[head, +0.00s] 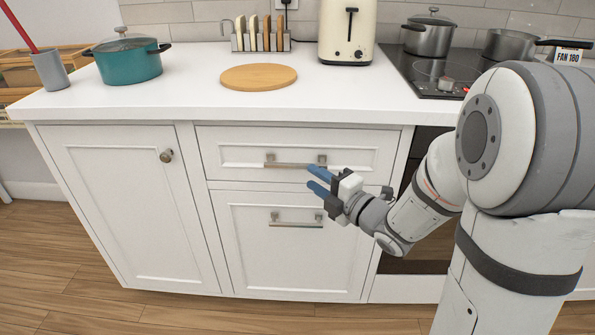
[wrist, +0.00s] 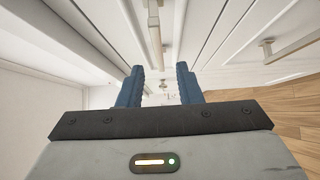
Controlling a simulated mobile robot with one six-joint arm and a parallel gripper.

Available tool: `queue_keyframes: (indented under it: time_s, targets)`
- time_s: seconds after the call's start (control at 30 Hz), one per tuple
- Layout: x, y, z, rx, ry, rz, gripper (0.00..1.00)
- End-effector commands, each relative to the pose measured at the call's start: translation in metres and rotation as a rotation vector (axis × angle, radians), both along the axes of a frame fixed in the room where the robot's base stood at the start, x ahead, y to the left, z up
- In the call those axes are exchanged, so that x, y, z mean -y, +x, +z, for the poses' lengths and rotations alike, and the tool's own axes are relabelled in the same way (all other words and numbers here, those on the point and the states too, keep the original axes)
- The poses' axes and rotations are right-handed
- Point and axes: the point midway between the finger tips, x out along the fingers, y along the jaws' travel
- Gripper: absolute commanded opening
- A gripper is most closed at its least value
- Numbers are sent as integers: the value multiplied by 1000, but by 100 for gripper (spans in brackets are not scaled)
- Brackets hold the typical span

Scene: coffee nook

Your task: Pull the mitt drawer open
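An upper drawer (head: 230,151) and a taller lower front (head: 240,260) are both shut in the white cabinet. No label shows which is the mitt drawer. The upper front has a metal bar handle (head: 290,165); the lower has another (head: 296,224). My gripper (head: 311,177) is open and empty at the right end of the upper handle, its blue fingers one above the other. In the wrist view, the upper handle (wrist: 155,30) lines up with the gap between the fingers (wrist: 160,69); whether they straddle it is unclear. The lower handle (wrist: 290,46) is to the right.
A cabinet door (head: 120,200) with a round knob (head: 166,156) is at the left. The white counter (head: 200,95) overhangs the drawers and holds a teal pot (head: 127,65), round board (head: 258,77) and toaster (head: 346,30). The wooden floor (head: 60,270) in front is clear.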

Motion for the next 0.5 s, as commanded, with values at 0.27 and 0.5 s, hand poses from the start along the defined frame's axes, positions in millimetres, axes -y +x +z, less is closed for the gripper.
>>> queue_keyframes:
  time_s: [0.27,0.5]
  targets:
    - [-29,29,-1,2,1,5,32]
    - [-47,51,0,0,1,0,32]
